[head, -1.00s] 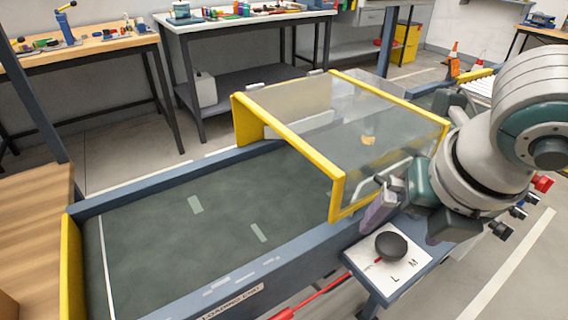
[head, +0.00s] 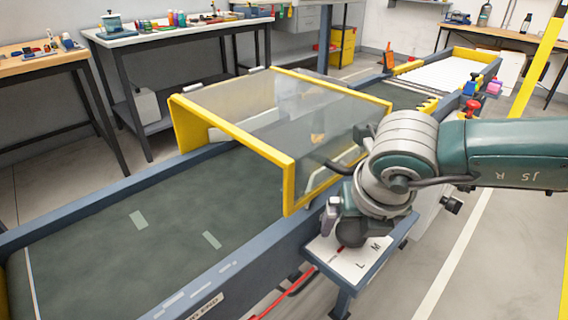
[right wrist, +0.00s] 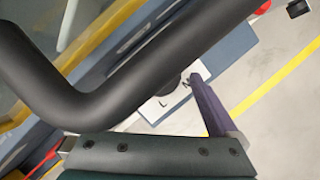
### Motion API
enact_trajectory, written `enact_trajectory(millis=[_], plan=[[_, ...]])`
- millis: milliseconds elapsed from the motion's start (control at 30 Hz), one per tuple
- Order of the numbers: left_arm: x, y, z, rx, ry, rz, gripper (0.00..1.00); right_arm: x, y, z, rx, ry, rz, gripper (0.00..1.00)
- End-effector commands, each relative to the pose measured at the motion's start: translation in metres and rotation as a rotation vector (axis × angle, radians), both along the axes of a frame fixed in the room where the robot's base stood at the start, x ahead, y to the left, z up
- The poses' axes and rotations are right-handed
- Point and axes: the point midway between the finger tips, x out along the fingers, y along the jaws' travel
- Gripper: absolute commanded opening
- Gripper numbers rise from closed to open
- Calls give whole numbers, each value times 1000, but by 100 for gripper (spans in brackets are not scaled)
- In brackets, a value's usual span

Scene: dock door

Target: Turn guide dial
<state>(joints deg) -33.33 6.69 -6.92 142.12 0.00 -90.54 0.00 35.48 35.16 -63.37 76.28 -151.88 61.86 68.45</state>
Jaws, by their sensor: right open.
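The guide dial (head: 352,236) is a dark round knob on a white plate (head: 342,264) marked L and M, at the near side of the conveyor. My right gripper (head: 350,216) is right above and around the dial in the head view, hiding its upper part. It is open. I cannot tell whether its fingers touch the knob. In the right wrist view one purple finger (right wrist: 212,108) reaches past the white plate (right wrist: 160,108), with a small part of the dark dial (right wrist: 172,88) beside it. A thick black bar hides the other finger. My left gripper is not in view.
A clear guard with a yellow frame (head: 290,185) spans the conveyor belt (head: 110,240) close behind my right gripper. The blue conveyor rail (head: 235,268) runs in front of it. A red rod (head: 290,288) lies below the plate. The floor at the right is clear.

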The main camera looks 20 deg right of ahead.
Motion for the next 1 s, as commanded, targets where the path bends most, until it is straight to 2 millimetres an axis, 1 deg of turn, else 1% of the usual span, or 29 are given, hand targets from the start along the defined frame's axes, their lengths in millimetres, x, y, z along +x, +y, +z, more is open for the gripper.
enact_trajectory(millis=[133,867,900,1000], plan=[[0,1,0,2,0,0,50,0,0,0,0,0,0,96],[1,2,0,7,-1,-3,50,0,0,0,1,0,0,14],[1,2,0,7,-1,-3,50,0,0,0,1,0,0,12],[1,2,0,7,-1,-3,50,0,0,0,1,0,4,12]])
